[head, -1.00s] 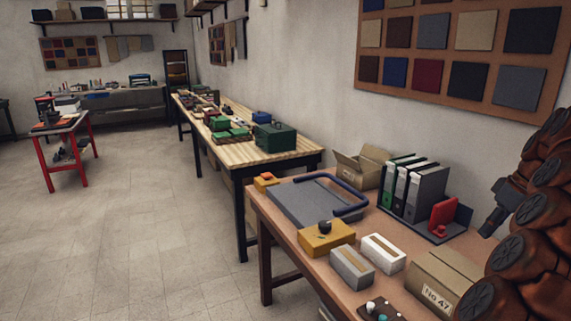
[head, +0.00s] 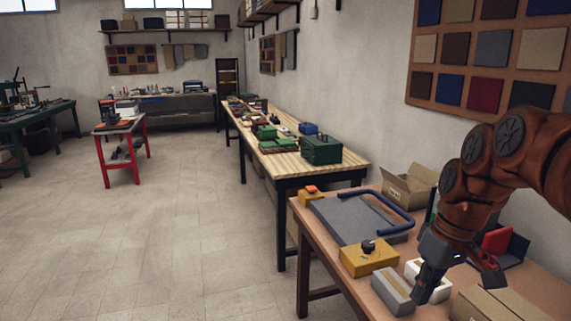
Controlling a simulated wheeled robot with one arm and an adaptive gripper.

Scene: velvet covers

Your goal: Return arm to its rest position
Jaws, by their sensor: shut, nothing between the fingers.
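My arm comes in from the right edge in the head view and bends down over the near bench (head: 335,262). My dark gripper (head: 422,296) points down at its end. It is shut, with nothing held. In the picture it overlaps the gap between a grey box (head: 390,289) and a white box (head: 438,288); whether it touches either cannot be told. My arm hides much of the binders and the red item (head: 497,240) behind it.
On the near bench are a grey board with a blue handle (head: 350,222), a yellow box (head: 368,258), an open carton (head: 412,186) and a brown carton (head: 490,305). A longer bench (head: 290,160) stands beyond.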

